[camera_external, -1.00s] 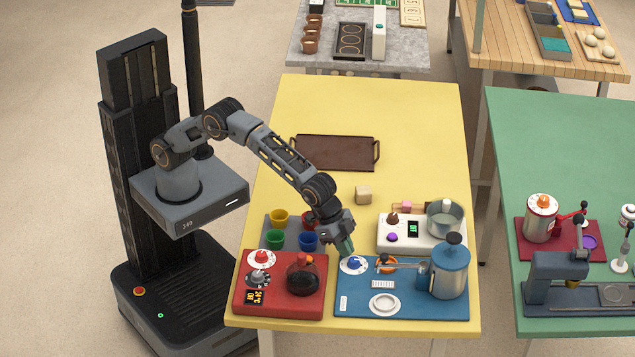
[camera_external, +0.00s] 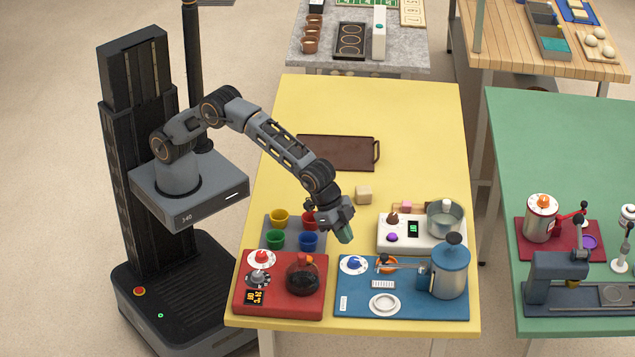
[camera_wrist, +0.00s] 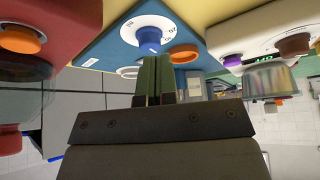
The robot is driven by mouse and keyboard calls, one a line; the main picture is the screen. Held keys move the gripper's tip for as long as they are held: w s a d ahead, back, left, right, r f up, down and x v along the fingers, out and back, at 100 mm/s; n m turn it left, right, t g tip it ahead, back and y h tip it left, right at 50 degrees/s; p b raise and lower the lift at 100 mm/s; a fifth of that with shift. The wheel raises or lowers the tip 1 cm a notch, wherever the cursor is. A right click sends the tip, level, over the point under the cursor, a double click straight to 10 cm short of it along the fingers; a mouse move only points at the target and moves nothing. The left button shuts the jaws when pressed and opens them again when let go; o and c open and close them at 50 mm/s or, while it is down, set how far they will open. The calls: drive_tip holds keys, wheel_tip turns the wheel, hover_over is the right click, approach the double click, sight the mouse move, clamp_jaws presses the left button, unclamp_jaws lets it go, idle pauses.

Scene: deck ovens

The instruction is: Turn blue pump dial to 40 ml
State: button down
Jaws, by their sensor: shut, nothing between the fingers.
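The blue pump dial (camera_external: 354,262) is a blue knob on a white marked disc, at the back left corner of the blue pump board (camera_external: 355,302). The blue pump (camera_external: 450,265) stands at the board's right.
An orange knob (camera_external: 387,263) sits just right of the dial. The red unit (camera_external: 250,300) with a dark round flask (camera_external: 303,274) is to the left. Coloured cups stand on a grey tray (camera_external: 268,226) behind it. A white scale-like unit (camera_external: 400,245) is at right.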

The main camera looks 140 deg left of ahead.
drive_tip(key=shift+r+p, duration=0.35)
drive_tip(key=shift+r, duration=0.6)
drive_tip(key=shift+w+d+r+b, duration=0.2)
drive_tip(key=shift+w+d, duration=0.05)
drive_tip(key=shift+d, duration=0.2)
drive_tip(key=shift+w+d+r+b, duration=0.15)
drive_tip(key=shift+w+d, duration=0.05)
drive_tip(key=shift+d, duration=0.25)
drive_tip(key=b, duration=0.4)
hover_over(348, 261)
drive_tip(key=s+d, duration=0.1)
drive_tip(key=s, duration=0.1)
drive_tip(key=f, duration=0.4)
drive_tip(key=shift+w+f, duration=0.15)
drive_tip(key=shift+w, duration=0.1)
drive_tip(key=shift+f+b, duration=0.4)
drive_tip(key=shift+f, duration=0.9)
drive_tip(key=shift+a+p, duration=0.2)
drive_tip(key=shift+p, duration=0.55)
